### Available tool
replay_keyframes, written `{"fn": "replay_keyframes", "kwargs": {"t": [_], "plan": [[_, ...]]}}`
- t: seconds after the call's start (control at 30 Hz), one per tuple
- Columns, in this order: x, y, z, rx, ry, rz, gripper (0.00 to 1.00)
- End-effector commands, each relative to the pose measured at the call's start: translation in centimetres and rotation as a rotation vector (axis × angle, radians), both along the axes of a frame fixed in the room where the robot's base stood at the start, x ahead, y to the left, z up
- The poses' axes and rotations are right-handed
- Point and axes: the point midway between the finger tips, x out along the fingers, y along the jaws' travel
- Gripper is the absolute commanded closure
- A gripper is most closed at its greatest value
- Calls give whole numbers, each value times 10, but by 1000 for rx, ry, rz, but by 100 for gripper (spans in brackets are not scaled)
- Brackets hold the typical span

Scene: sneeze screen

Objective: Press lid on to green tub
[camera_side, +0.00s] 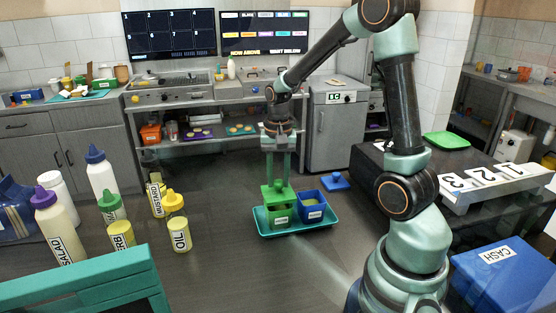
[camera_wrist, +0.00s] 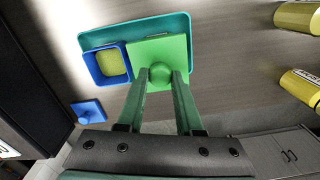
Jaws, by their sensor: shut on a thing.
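The green tub (camera_side: 279,212) stands on a teal tray, with its label facing the side camera. The green lid (camera_wrist: 166,49) is over the tub; its square top with a round knob shows in the wrist view, and it also shows in the side view (camera_side: 277,192). In the side view the lid looks slightly raised or tilted on the tub; I cannot tell if it is seated. My gripper (camera_side: 278,181) points down from above, its fingers shut on the lid's knob (camera_wrist: 160,73). The fingertips also show in the wrist view (camera_wrist: 161,78).
A blue tub (camera_side: 312,207) without a lid, holding something yellow, stands on the teal tray (camera_side: 295,231) right beside the green tub. A blue lid (camera_side: 336,181) lies on the counter behind. Several bottles, including the oil bottle (camera_side: 178,225), stand at left. Counter in front of the tray is clear.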

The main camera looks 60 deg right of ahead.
Motion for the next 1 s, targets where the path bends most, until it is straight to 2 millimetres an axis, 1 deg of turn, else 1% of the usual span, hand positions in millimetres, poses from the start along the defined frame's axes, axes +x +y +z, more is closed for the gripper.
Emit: {"fn": "replay_keyframes", "kwargs": {"t": [0.57,1.0], "plan": [[0,0,0,0,0,0,100],[0,0,-5,0,0,0,100]]}}
